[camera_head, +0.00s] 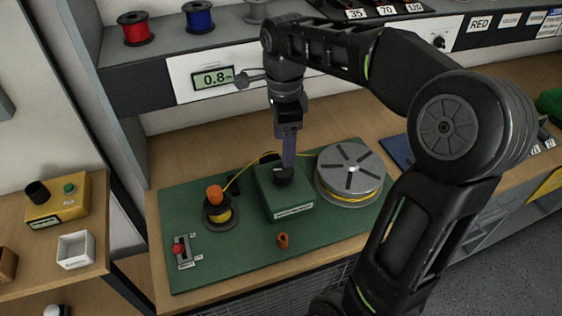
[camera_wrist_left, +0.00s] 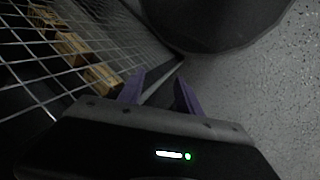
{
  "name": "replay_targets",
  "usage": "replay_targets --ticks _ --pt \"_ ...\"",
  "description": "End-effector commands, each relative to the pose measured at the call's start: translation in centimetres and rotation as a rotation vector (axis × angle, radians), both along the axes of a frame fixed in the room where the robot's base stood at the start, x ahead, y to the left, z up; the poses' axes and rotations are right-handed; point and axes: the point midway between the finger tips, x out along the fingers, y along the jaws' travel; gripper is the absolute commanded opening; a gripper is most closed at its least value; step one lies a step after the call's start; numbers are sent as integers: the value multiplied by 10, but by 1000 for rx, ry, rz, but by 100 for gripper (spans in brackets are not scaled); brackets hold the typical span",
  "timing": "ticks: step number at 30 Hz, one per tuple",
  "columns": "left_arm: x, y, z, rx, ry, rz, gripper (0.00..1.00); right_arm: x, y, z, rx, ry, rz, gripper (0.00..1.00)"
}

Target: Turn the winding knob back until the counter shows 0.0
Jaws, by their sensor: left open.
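The counter (camera_head: 214,78) on the shelf front reads 0.8 in the head view. On the green board (camera_head: 190,268) below it, a green box (camera_head: 290,203) carries a black knob (camera_head: 284,177). My right gripper (camera_head: 286,168) points down at this knob. Its purple fingers show edge-on, so I cannot tell whether they grip it. An orange knob (camera_head: 214,193) tops a small spool with yellow wire (camera_head: 219,215) to the left. A large grey reel (camera_head: 350,171) with yellow wire stands to the right. My left gripper (camera_wrist_left: 160,90) is open and empty in the left wrist view.
A red-handled switch (camera_head: 180,249) and a small orange part (camera_head: 283,240) are on the board. A yellow box (camera_head: 58,203) and a white tray (camera_head: 76,250) stand on the left table. In the left wrist view, wire mesh (camera_wrist_left: 50,50) is beside my left gripper.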

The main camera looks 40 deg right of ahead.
Motion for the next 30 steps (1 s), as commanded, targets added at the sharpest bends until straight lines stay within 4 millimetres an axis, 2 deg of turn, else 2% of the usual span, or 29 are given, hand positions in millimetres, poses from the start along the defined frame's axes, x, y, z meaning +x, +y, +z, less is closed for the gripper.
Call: replay_targets --ticks 5,18,22,30 --pt "0 0 1 0 -1 0 41 0 0 -9 0 3 0 70" --pt "0 0 6 2 2 1 41 0 0 -70 0 3 0 70" --pt "0 0 7 2 2 2 41 0 0 -78 0 1 1 70" --pt "0 0 6 2 2 2 41 0 0 -78 0 0 1 68"
